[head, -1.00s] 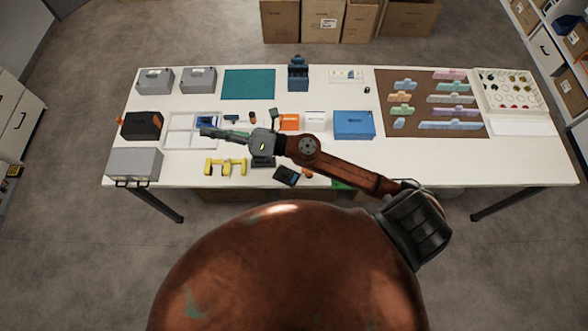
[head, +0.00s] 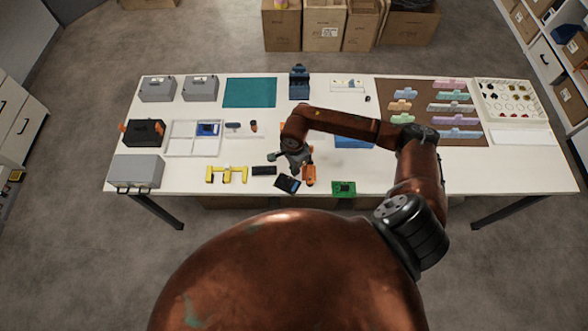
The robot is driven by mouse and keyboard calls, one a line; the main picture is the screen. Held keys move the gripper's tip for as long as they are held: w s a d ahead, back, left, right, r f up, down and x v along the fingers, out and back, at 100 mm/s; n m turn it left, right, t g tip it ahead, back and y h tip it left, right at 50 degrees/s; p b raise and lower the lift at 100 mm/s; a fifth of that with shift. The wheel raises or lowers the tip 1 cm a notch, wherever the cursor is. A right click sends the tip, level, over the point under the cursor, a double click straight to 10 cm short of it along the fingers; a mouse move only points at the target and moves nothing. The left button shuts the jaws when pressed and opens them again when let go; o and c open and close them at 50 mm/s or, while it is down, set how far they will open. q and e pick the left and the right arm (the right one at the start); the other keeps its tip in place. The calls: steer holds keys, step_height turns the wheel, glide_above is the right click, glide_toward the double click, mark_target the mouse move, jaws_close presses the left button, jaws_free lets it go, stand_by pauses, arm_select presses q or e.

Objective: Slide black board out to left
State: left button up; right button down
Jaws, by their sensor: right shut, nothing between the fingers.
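A small flat black board (head: 264,170) lies on the white table near its front edge, right of a yellow bracket. A dark board with a bluish face (head: 287,184) lies tilted just right of it. I cannot tell for certain which of the two is the black board of the task. My right gripper (head: 300,168) points down beside them, shut and empty, above and behind the bluish-faced board. The fingertips are small and partly lost against an orange part (head: 310,175). I cannot tell whether they touch anything. My left gripper is not in view.
The yellow bracket (head: 227,174) stands left of the boards and a green circuit board (head: 343,188) lies to the right. A white divided tray (head: 181,138) is further left. My right arm hides part of a blue box (head: 354,143). Bare table lies at the front right.

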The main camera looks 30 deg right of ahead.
mark_target(288, 183)
step_height(288, 183, down, 7)
steer(key=shift+r+p, duration=0.2)
steer(key=shift+p, duration=0.15)
steer(key=a+b, duration=0.1)
steer(key=a, duration=0.2)
steer(key=shift+s+a+f+b, duration=0.1)
steer(key=shift+s+a+b, duration=0.1)
steer(key=shift+b, duration=0.2)
steer(key=shift+a, duration=0.5)
steer(key=shift+d, duration=0.1)
steer(key=shift+r, duration=0.2)
step_height(288, 183, up, 10)
steer(key=p, duration=0.5)
